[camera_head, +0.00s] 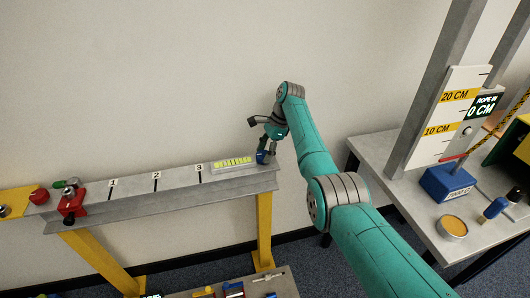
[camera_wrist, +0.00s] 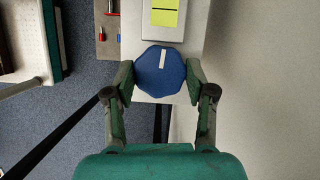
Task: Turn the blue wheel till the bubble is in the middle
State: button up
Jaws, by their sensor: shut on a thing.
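The blue wheel (camera_wrist: 160,75) is a faceted knob with a white mark near its top edge in the wrist view. My gripper (camera_wrist: 160,78) has a finger on each side of the wheel and is shut on it. In the head view the wheel (camera_head: 262,156) shows only in part, at the right end of the grey beam, below my gripper (camera_head: 266,148). The bubble level (camera_head: 233,163) is a yellow-green strip on the beam beside the wheel. It also shows cut off at the top of the wrist view (camera_wrist: 165,14). I cannot make out the bubble's place.
The grey beam (camera_head: 130,190) carries marks 1, 2 and 3 and a red clamp (camera_head: 72,203) at its left, on yellow legs. A table (camera_head: 400,215) at right holds a blue weight block (camera_head: 446,183), a round tin (camera_head: 452,227) and a scale board (camera_head: 450,115).

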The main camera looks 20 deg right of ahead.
jog(key=shift+n+g, duration=0.3)
jog(key=shift+n, duration=0.3)
jog(key=shift+f, duration=0.1)
jog(key=o, duration=1.2)
jog(key=shift+c, duration=0.2)
jog(key=v, duration=1.2)
jog(key=shift+w+a, duration=0.1)
